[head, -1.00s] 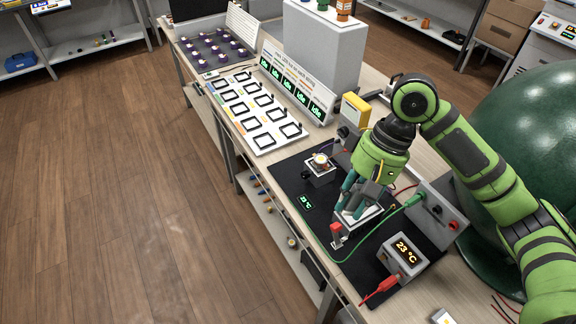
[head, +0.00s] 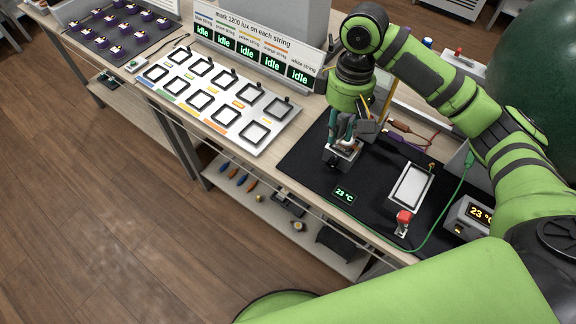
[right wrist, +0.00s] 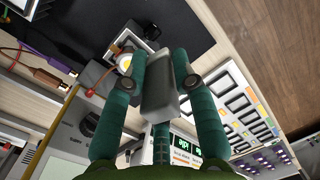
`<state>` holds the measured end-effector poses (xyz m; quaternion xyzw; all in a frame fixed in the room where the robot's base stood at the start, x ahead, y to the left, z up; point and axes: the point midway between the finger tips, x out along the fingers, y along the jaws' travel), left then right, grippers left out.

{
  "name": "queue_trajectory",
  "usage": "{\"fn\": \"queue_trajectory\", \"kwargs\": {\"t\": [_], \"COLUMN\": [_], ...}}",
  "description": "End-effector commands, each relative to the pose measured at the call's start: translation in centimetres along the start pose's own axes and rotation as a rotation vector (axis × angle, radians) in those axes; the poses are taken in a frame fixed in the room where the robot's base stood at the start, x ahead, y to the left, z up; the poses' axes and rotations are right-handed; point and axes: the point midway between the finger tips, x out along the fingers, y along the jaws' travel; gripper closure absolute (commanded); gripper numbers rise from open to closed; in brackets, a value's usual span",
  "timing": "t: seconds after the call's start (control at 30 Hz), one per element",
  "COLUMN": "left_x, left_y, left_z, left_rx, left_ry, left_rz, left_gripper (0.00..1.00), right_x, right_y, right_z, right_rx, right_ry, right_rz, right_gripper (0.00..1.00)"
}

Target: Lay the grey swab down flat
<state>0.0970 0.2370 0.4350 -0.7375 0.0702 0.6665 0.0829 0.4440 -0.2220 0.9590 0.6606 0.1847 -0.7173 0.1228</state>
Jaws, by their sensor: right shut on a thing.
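The grey swab (right wrist: 160,98) is a blocky grey piece between the two teal fingers of my right gripper (right wrist: 181,72) in the right wrist view. The gripper is shut on it. In the head view my right gripper (head: 343,143) points down over a small grey fixture (head: 338,157) on the black mat (head: 304,160). I cannot tell whether the swab touches the fixture. A lit yellow-white round part (right wrist: 125,63) shows just beyond the swab in the right wrist view. My left gripper is not in view.
A white rectangular tray (head: 410,186) lies on the mat, right of the gripper. A white panel of square frames (head: 217,102) lies to the left. Bare mat lies between fixture and tray.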

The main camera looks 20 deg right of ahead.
Motion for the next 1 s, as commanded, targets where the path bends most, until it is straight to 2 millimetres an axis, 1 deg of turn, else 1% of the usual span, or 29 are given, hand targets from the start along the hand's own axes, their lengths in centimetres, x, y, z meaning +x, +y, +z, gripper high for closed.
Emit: {"fn": "queue_trajectory", "kwargs": {"t": [0.03, 0.13, 0.23, 0.33, 0.43, 0.57, 0.7, 0.83, 0.93, 1.0], "left_x": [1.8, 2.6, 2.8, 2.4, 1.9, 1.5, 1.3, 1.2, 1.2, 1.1], "left_y": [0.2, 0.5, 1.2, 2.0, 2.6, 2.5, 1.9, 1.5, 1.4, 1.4], "left_z": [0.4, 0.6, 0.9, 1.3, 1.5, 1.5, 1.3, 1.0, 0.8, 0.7], "left_rx": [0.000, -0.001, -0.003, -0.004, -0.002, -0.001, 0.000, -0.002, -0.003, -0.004], "left_ry": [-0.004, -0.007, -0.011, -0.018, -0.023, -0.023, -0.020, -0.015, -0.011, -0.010], "left_rz": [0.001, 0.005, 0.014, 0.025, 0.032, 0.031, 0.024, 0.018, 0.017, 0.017], "left_gripper": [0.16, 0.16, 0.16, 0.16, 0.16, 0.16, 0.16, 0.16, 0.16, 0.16], "right_x": [2.0, 3.2, 3.8, 4.6, 5.8, 7.7, 9.5, 10.5, 11.0, 11.8], "right_y": [1.2, 2.7, 3.0, 2.1, 0.6, -1.4, -3.1, -4.0, -4.2, -4.1], "right_z": [-0.1, -0.3, -0.8, -1.9, -3.5, -5.8, -7.7, -8.8, -9.1, -9.1], "right_rx": [-0.057, -0.155, -0.210, -0.227, -0.227, -0.226, -0.223, -0.221, -0.220, -0.219], "right_ry": [0.005, 0.020, 0.032, 0.034, 0.033, 0.034, 0.033, 0.034, 0.032, 0.031], "right_rz": [0.034, 0.080, 0.098, 0.101, 0.099, 0.100, 0.100, 0.101, 0.102, 0.101], "right_gripper": [1.00, 1.00, 1.00, 1.00, 1.00, 1.00, 1.00, 1.00, 1.00, 1.00]}}
